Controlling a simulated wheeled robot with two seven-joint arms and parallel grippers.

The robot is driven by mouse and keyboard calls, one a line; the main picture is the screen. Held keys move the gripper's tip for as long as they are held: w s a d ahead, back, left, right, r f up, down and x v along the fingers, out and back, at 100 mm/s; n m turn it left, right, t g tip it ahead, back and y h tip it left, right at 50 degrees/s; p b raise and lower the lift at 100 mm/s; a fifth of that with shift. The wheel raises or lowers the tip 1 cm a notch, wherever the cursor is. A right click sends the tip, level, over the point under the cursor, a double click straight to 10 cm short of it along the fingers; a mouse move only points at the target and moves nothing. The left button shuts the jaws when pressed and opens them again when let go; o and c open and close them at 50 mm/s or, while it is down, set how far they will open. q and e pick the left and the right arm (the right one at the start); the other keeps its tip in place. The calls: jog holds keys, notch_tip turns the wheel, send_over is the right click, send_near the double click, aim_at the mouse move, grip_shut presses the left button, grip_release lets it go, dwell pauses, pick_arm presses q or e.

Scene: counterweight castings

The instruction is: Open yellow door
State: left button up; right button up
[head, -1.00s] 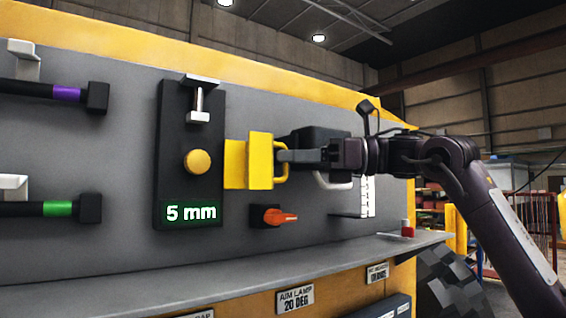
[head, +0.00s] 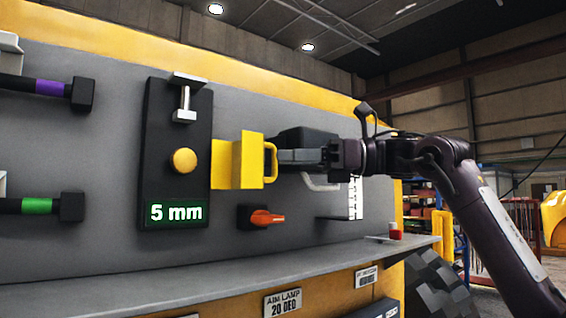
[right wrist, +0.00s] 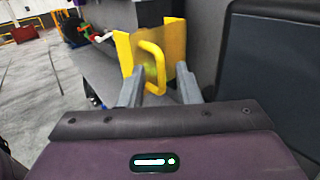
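The yellow door (head: 237,162) is a small panel with a loop handle (head: 270,163), on the grey wall right of the black "5 mm" plate. In the right wrist view the door (right wrist: 174,42) and its handle (right wrist: 150,50) are straight ahead. My right gripper (head: 281,157) is at the handle from the right. In the right wrist view its two fingers (right wrist: 160,82) are apart, one on each side of the handle, with gaps visible. I cannot tell whether the fingertips reach past the bar. My left gripper is not in view.
The black plate (head: 172,120) carries a yellow knob (head: 184,160). An orange switch (head: 266,217) is below the door. A grey ledge (head: 200,278) runs along the bottom, with a small red object (head: 395,231) at its right end.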

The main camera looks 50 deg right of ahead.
jog(key=b+v, duration=0.1)
jog(key=v, duration=0.5)
